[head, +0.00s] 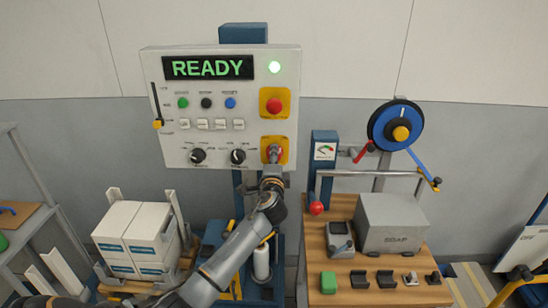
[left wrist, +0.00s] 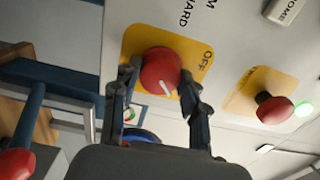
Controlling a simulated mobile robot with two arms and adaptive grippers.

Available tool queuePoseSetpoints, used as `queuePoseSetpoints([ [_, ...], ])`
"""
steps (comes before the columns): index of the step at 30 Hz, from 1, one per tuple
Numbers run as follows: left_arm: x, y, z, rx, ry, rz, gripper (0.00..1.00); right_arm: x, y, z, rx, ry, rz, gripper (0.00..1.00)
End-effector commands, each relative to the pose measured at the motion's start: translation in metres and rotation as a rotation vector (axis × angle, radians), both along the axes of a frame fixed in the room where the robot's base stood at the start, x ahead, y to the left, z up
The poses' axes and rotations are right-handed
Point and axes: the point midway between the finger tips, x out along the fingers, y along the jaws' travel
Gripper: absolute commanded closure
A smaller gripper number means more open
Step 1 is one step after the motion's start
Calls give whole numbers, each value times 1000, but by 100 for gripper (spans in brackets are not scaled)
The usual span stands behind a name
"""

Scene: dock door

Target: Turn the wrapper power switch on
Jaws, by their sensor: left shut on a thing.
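The power switch is a red rotary knob on a yellow plate at the lower right of the grey control panel (head: 220,153). In the left wrist view the knob (left wrist: 160,70) has a white mark pointing toward the picture's bottom, away from the printed OFF. Any ON label is hidden. My left gripper (left wrist: 160,77) has one finger on each side of the knob and is shut on it.
A red mushroom button (head: 274,105) sits on a yellow plate just above the switch; it also shows in the left wrist view (left wrist: 274,109). Two black knobs are left of the switch. A wooden bench (head: 335,258) and stacked boxes (head: 133,238) stand below, either side.

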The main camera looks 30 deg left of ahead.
Motion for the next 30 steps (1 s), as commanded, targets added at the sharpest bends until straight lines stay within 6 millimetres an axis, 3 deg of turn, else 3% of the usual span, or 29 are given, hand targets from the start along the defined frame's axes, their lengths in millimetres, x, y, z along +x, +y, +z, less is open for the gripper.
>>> queuePoseSetpoints([
  [14,0,0,-1,12,9,0,88,0,2,1,2,0,0,100],
  [15,0,0,-1,12,9,0,50,0,2,1,2,0,0,100],
  [18,0,0,-1,11,8,0,33,0,2,1,2,0,0,100],
  [30,-6,-4,-1,9,6,-1,33,1,-1,0,-1,0,1,100],
])
